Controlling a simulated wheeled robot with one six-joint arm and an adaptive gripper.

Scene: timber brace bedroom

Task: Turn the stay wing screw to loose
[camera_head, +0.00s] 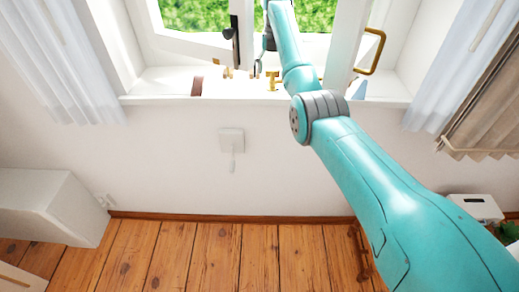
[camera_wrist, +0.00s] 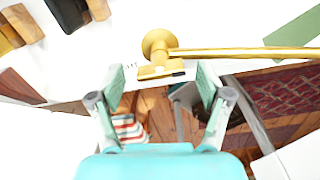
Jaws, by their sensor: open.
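The brass stay shows in the wrist view as a long bar (camera_wrist: 245,53) running right from a round brass knob (camera_wrist: 157,43). Below the knob is a flat brass piece with a dark line (camera_wrist: 162,73), which looks like the wing screw. My gripper (camera_wrist: 161,80) is open and empty, with one finger on each side of this piece. I cannot tell whether either finger touches it. In the head view, brass fittings (camera_head: 272,80) sit on the white sill (camera_head: 230,100), below the open window. My arm hides part of the sill there, and the gripper is hard to make out.
In the wrist view, wooden blocks (camera_wrist: 22,24) and a dark object (camera_wrist: 67,13) lie at the upper left, and a green strip (camera_wrist: 293,36) at the upper right. A brass handle (camera_head: 376,52) is on the window frame right of my arm. Curtains hang on both sides.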

